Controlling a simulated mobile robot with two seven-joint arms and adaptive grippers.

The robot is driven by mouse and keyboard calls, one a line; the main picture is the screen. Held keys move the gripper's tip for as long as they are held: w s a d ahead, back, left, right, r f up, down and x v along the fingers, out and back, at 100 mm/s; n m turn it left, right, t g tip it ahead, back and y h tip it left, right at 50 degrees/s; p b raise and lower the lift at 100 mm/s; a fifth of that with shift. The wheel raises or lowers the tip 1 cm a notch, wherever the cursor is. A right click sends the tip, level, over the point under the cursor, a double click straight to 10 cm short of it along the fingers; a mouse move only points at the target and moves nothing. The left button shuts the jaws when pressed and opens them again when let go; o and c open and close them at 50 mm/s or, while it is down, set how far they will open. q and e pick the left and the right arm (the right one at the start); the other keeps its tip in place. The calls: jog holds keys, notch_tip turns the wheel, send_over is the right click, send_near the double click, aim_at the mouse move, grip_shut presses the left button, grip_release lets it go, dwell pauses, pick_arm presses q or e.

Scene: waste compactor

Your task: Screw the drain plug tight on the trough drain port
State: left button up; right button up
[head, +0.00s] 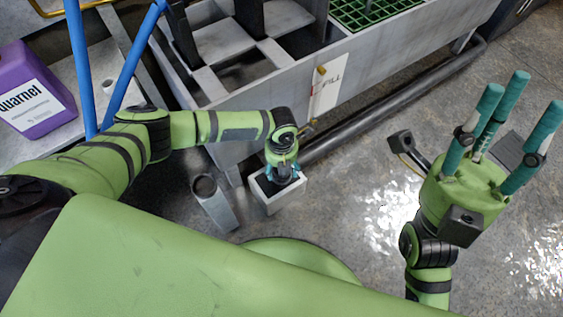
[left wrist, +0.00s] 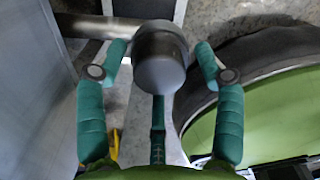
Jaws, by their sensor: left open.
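The dark grey cylindrical drain plug (left wrist: 160,62) stands between the fingers of my left gripper (left wrist: 160,70) in the left wrist view, its rounded end facing the camera. A grey pipe (left wrist: 95,25) runs from the left to behind it; I cannot tell whether the two are joined. My left gripper also shows in the head view (head: 284,175), pointing down beside the trough (head: 280,75). Its teal fingers are open around the plug, with gaps at the sides. The port's threads are hidden. My right gripper (head: 500,110) is open and empty, fingers up, at the right.
A pale block (head: 272,200) is under my left gripper. A grey stand with a dark round cup (head: 213,205) is left of it. A black pipe (head: 380,112) runs along the trough's foot. A purple jug (head: 35,95) is at the far left.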

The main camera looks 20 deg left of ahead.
pick_arm(q)
jog(key=shift+r+n+p, duration=0.15)
jog(key=shift+n+p, duration=0.7)
jog(key=shift+n, duration=0.35)
jog(key=n+p, duration=0.1)
jog(key=n, duration=0.2)
jog(key=shift+n+p, duration=0.7)
jog(key=shift+n, duration=1.2)
jog(key=shift+f+n+p, duration=0.2)
jog(key=shift+n+p, duration=0.15)
jog(key=shift+n, duration=0.25)
jog(key=c, duration=1.3)
jog(key=m+b, duration=0.1)
jog(key=m, duration=0.2)
jog(key=shift+w+f, duration=0.1)
jog(key=shift+m, duration=1.1)
jog(key=shift+b, duration=0.3)
